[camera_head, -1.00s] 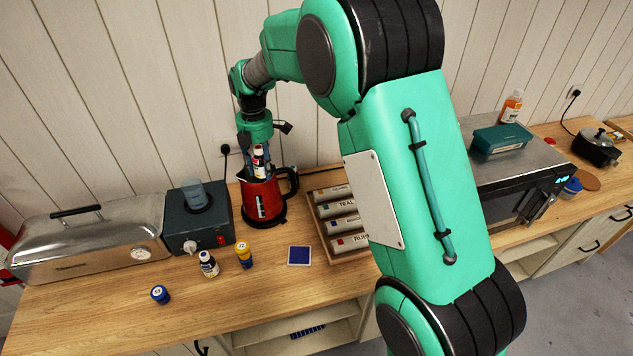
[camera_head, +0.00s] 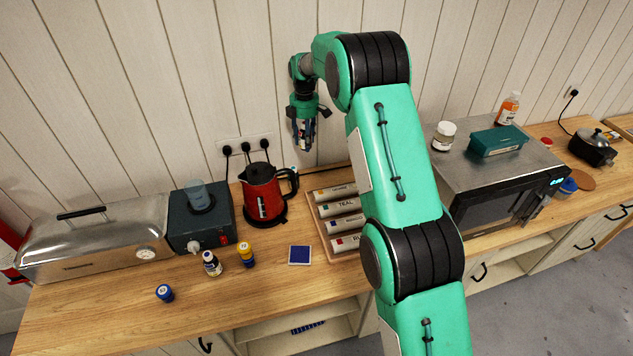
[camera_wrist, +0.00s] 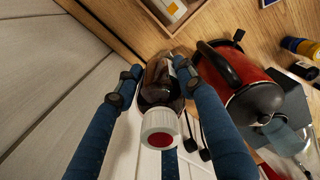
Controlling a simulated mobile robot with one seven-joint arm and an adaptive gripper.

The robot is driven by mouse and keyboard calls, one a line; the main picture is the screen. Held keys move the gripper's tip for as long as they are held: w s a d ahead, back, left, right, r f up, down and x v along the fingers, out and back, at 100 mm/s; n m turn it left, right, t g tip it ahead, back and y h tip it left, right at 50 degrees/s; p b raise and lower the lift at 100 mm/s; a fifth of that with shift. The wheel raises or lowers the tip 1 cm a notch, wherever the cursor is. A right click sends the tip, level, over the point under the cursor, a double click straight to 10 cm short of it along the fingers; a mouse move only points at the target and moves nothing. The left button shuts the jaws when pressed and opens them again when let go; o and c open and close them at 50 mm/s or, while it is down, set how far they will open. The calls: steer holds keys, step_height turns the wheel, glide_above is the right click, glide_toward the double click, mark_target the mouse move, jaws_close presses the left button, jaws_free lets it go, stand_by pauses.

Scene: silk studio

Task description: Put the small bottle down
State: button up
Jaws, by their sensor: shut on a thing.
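My gripper (camera_head: 304,138) is shut on the small bottle (camera_head: 303,144) and holds it in the air, near the wall behind the tray and to the right of the red kettle. In the wrist view the bottle's white cap with a red top (camera_wrist: 160,130) shows between the two blue fingers, with its brown body partly hidden. A dark blue square (camera_head: 299,255) lies bare on the wooden counter (camera_head: 250,315).
The red kettle (camera_head: 264,190) stands left of the tray (camera_head: 320,226) of labelled tubes. A white-labelled bottle (camera_head: 212,264), a yellow bottle (camera_head: 247,256) and a blue-capped pot (camera_head: 164,293) stand in front of a dark machine (camera_head: 200,222). The front counter is mostly clear.

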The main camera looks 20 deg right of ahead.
steer(key=w+d+f+m, duration=0.1)
steer(key=w+d, duration=0.1)
steer(key=d, duration=0.3)
step_height(320, 180, down, 12)
steer(key=shift+w+r+p, duration=0.2)
steer(key=shift+r+p, duration=0.05)
steer(key=shift+p, duration=0.1)
glide_above(316, 182)
steer(key=shift+f, duration=2.95)
steer(key=shift+f+p, duration=0.5)
steer(key=shift+f, duration=1.55)
steer(key=shift+f, duration=0.2)
